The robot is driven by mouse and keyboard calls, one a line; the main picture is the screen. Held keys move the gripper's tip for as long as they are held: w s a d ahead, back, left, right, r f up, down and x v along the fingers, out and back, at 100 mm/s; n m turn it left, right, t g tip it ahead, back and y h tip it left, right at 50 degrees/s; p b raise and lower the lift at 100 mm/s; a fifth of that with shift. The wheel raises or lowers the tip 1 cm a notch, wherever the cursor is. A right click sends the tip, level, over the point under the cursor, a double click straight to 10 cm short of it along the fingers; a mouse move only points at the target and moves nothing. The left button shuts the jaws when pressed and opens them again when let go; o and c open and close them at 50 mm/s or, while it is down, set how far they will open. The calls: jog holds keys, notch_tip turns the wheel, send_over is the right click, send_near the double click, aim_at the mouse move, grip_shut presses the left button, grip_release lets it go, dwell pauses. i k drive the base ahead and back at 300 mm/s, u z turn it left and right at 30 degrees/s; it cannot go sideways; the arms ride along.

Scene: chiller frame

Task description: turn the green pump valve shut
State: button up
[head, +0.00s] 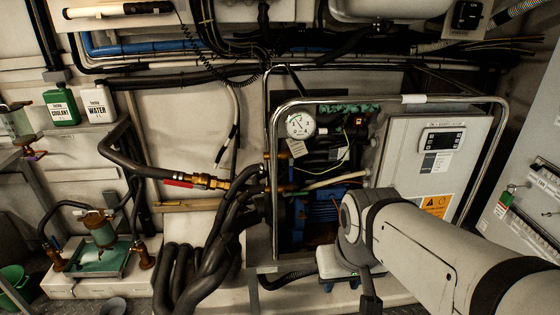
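A small green part, perhaps the green pump valve (288,187), shows at the left side of the chiller frame (389,101), close to the hose connections. It is too small to tell which way its handle points. My pale arm (420,245) reaches in from the lower right to a rounded joint in front of the chiller's lower right. A dark piece hangs below that joint; I cannot tell whether it is my gripper. No fingertips show clearly, and no contact with the green part is visible.
A pressure gauge (300,124) and blue pump body (322,216) sit inside the tubular frame. A grey control box (400,150) is at its right. Thick black hoses (225,240) and a red-handled brass fitting (205,181) lie left. Green and white jugs stand on a shelf.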

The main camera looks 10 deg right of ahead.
aim_at(285, 194)
jog(key=i, duration=0.55)
jog(key=u, duration=1.15)
jog(key=k, duration=1.75)
jog(key=z, duration=1)
jog(key=i, duration=1.05)
jog(key=z, duration=0.05)
